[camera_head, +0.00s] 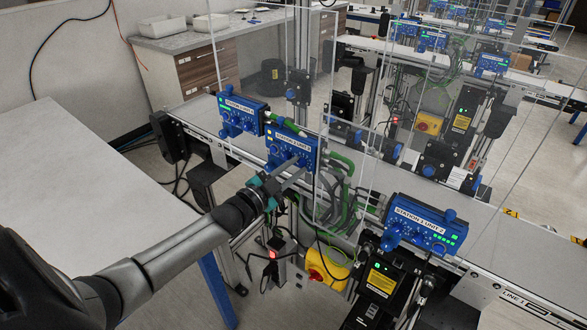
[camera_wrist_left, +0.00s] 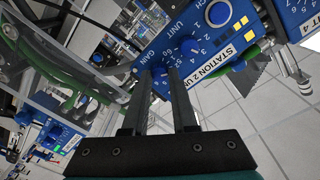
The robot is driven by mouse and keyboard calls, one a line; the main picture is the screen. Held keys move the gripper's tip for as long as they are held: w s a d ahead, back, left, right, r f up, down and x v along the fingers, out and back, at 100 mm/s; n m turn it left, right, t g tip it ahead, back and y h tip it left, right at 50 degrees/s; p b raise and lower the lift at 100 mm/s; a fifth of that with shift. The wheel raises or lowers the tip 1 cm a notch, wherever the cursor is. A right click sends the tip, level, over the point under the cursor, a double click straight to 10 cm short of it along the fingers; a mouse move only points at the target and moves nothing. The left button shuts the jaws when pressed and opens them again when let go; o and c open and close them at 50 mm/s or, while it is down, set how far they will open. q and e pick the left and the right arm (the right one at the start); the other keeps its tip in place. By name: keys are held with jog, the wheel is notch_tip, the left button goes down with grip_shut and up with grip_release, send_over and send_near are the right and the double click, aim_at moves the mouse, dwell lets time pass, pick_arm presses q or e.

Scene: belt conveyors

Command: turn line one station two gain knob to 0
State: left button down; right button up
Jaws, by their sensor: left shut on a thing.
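The blue station 2 unit (camera_head: 282,152) is mounted along the near conveyor, with a white label and small yellow lights on its face. In the left wrist view its face (camera_wrist_left: 232,38) shows the GAIN marking and printed dial numbers. My left gripper (camera_head: 304,171) reaches the front of this unit. In the wrist view the fingers (camera_wrist_left: 160,78) are shut on the gain knob beside the GAIN marking. The fingers hide most of the knob, so its pointer setting cannot be read. My right gripper is not in view.
Another blue unit (camera_head: 240,113) stands just left on the same line, and one more (camera_head: 424,224) stands to the right. Green cables (camera_head: 342,190) hang close beside the gripper. Clear panels rise over the conveyor. A white table (camera_head: 85,190) lies at left.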

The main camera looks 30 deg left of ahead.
pick_arm(q)
jog(key=n, duration=0.5)
jog(key=shift+n, duration=0.3)
jog(key=n, duration=0.6)
jog(key=shift+f, duration=0.1)
jog(key=shift+n+t, duration=0.3)
jog(key=shift+n, duration=0.1)
jog(key=c, duration=0.7)
grip_release()
jog(key=s+a, duration=0.1)
jog(key=s, duration=1.4)
jog(key=shift+a+f, duration=0.3)
